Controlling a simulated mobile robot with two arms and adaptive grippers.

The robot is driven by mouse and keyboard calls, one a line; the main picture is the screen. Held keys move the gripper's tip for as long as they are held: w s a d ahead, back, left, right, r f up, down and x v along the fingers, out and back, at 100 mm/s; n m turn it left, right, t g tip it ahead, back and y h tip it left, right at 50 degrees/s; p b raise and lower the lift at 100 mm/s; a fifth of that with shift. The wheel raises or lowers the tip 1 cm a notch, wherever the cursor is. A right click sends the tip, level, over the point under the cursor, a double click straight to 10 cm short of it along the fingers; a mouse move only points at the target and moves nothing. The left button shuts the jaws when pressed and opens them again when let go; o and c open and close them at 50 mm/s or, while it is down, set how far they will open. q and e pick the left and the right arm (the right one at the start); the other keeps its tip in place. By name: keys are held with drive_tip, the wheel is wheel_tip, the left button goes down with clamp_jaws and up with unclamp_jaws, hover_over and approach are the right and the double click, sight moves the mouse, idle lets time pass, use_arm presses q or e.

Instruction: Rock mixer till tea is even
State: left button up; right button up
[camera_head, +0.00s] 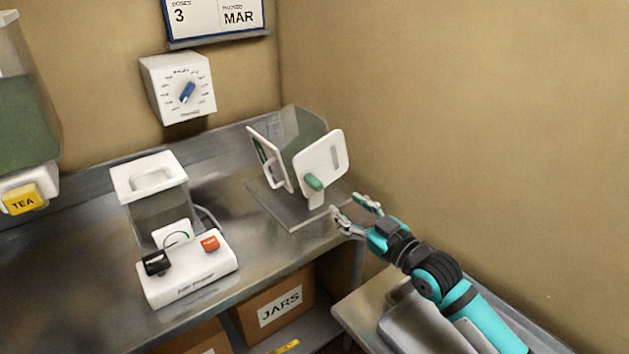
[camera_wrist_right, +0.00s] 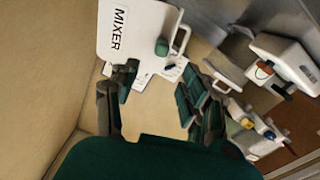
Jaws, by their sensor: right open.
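The mixer (camera_head: 322,158) stands at the right end of the metal counter on a grey base plate (camera_head: 287,211). It has a clear tilted body between white end plates and a green knob (camera_head: 314,182) on the near plate. In the right wrist view the white plate marked MIXER (camera_wrist_right: 125,35) and its green knob (camera_wrist_right: 162,47) lie ahead of the fingers. My right gripper (camera_head: 347,204) is open and empty, just right of and below the mixer, apart from the knob. It also shows in the wrist view (camera_wrist_right: 158,84). How evenly the tea is mixed cannot be seen. My left gripper is out of view.
A white machine (camera_head: 190,272) with a clear container and black and orange controls stands left of the mixer. A wall dial (camera_head: 180,88) hangs behind. A JARS box (camera_head: 275,308) sits below. The wall is close on the right.

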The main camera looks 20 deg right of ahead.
sight(321, 187)
drive_tip(key=p+x, duration=0.1)
drive_tip(key=x, duration=1.1)
drive_tip(key=shift+w+a, duration=0.1)
drive_tip(key=shift+a, duration=0.05)
clamp_jaws()
